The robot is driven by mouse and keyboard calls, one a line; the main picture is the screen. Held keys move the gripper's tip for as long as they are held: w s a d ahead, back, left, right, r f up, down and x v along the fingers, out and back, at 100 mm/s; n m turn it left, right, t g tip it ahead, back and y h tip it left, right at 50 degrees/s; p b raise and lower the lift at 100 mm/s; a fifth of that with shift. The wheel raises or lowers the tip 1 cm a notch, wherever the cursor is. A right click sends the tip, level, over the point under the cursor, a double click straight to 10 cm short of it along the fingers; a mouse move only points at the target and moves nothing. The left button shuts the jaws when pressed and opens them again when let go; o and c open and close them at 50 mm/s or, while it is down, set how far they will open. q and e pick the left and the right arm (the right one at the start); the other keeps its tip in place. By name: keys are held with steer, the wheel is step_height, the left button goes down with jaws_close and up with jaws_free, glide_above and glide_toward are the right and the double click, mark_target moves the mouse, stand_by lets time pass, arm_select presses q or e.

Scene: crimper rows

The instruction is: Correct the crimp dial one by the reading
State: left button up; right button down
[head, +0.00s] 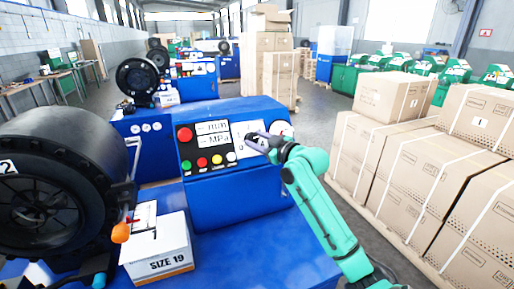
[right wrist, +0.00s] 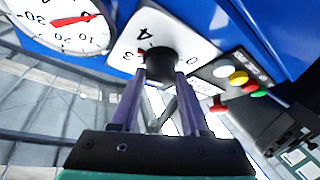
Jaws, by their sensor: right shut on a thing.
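The crimp dial (head: 241,129) is a white plate on the blue control panel, right of the displays; my right gripper partly covers it in the head view. In the right wrist view the dial plate (right wrist: 125,45) shows the figures 4, 3 and 0, with a red mark near the 3. Its black knob (right wrist: 162,70) sits between the two purple fingers of my right gripper (head: 257,143), which is shut on it. The displays marked mm and MPa (head: 212,134) are too small to read surely. My left gripper is not seen.
A round gauge with a red needle (right wrist: 70,20) sits beside the dial. Red, yellow and green buttons (head: 202,162) are on the panel. A black crimping head (head: 50,185) and a SIZE 19 box (head: 158,262) stand left. Stacked cartons (head: 420,175) stand right.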

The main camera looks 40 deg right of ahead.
steer(key=n+y+b, duration=0.1)
steer(key=n, duration=0.2)
steer(key=shift+d+g+y, duration=0.15)
steer(key=shift+g+y, duration=0.15)
steer(key=shift+g, duration=0.1)
steer(key=shift+r+n+g+y+b, duration=0.1)
steer(key=shift+n+g+y+b, duration=0.45)
steer(key=shift+n, duration=0.85)
